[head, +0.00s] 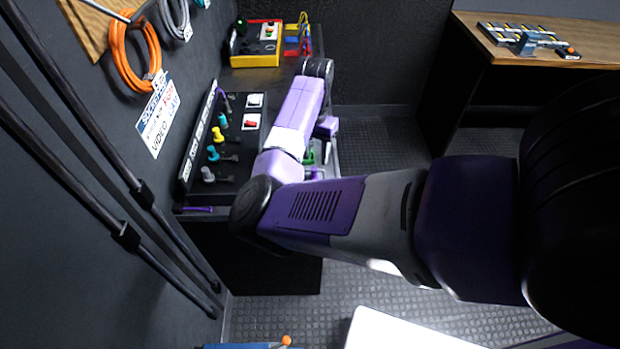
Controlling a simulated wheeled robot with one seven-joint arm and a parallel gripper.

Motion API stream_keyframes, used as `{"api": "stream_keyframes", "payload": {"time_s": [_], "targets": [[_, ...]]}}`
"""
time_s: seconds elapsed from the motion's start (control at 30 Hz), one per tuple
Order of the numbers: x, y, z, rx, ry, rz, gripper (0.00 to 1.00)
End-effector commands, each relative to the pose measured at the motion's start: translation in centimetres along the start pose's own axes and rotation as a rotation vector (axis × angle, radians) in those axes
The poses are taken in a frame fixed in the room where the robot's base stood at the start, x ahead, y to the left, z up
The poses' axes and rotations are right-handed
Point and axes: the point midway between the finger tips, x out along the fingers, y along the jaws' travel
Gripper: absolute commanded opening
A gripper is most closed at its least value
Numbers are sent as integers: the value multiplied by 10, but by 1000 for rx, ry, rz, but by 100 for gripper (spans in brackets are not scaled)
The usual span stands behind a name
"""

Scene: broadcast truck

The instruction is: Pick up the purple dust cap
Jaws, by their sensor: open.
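My arm reaches in from the right, bends at the elbow and runs up over the bench. My gripper (327,128) is mostly hidden by my own forearm; only a purple part of its end shows, and the fingertips cannot be made out. Several small coloured pieces are on the black sloped panel (188,172): yellow, teal, grey and, near the top, a purple one (226,98). A thin purple piece (196,209) lies at the bench's near edge. Purple and green bits (311,174) show beside my forearm. I cannot tell which purple piece is the dust cap.
Orange cable (122,55) hangs on the left wall, with dark rails below. A wooden desk (560,58) with small gear is at the back right. Ridged floor lies open between.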

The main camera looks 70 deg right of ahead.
Motion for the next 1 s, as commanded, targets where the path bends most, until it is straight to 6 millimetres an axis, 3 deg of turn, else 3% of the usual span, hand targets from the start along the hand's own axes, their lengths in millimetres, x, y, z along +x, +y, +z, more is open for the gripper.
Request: {"api": "stream_keyframes", "payload": {"time_s": [0.6,0.87,1.0], "targets": [[70,-2,1,0,1,-2,43],[74,-2,1,1,4,-2,43],[74,-2,1,1,4,-2,20]]}}
